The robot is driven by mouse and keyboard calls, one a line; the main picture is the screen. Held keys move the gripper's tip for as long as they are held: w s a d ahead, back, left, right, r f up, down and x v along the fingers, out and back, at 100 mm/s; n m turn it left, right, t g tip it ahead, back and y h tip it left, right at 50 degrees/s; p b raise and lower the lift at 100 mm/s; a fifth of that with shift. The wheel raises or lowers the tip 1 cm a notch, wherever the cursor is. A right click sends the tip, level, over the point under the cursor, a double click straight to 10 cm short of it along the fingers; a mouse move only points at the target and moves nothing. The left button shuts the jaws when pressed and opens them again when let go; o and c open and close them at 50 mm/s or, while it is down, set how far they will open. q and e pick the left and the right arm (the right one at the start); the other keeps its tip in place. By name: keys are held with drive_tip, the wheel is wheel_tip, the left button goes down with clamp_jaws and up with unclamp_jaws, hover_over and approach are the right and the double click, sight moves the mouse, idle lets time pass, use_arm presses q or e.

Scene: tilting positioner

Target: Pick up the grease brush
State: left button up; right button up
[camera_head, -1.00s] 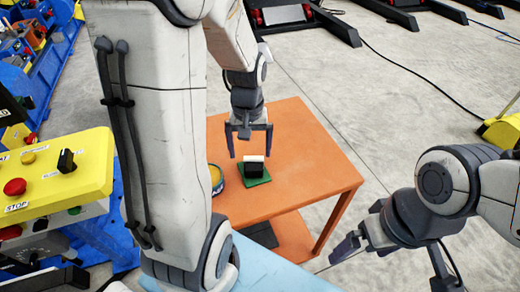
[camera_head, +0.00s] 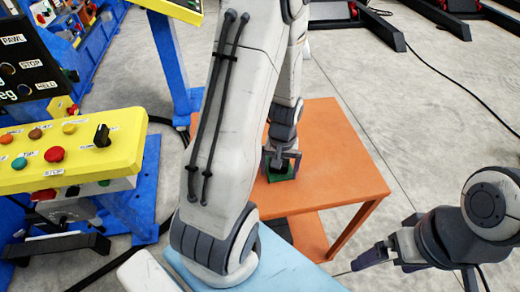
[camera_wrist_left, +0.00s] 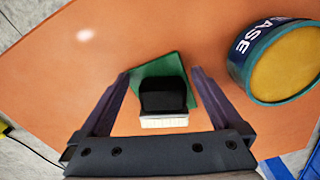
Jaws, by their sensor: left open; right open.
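The grease brush (camera_wrist_left: 163,98), a dark block with a pale bristle edge, sits on a green mat (camera_wrist_left: 165,66) on the orange table (camera_wrist_left: 125,40). In the left wrist view my left gripper (camera_wrist_left: 160,78) is open, one finger on each side of the brush, with visible gaps. In the head view my left gripper (camera_head: 281,166) is low over the green mat and hides the brush. My right gripper (camera_head: 372,258) is open and empty, right of the table and away from the brush.
A round grease tin (camera_wrist_left: 285,62) with a yellow top stands on the table to the right of the mat in the left wrist view; my arm hides it in the head view. A yellow control panel (camera_head: 75,150) with buttons stands at left. The table's right side is clear.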

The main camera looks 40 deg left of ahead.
use_arm(q)
drive_tip(key=c, duration=1.4)
drive_tip(key=shift+r, duration=0.1)
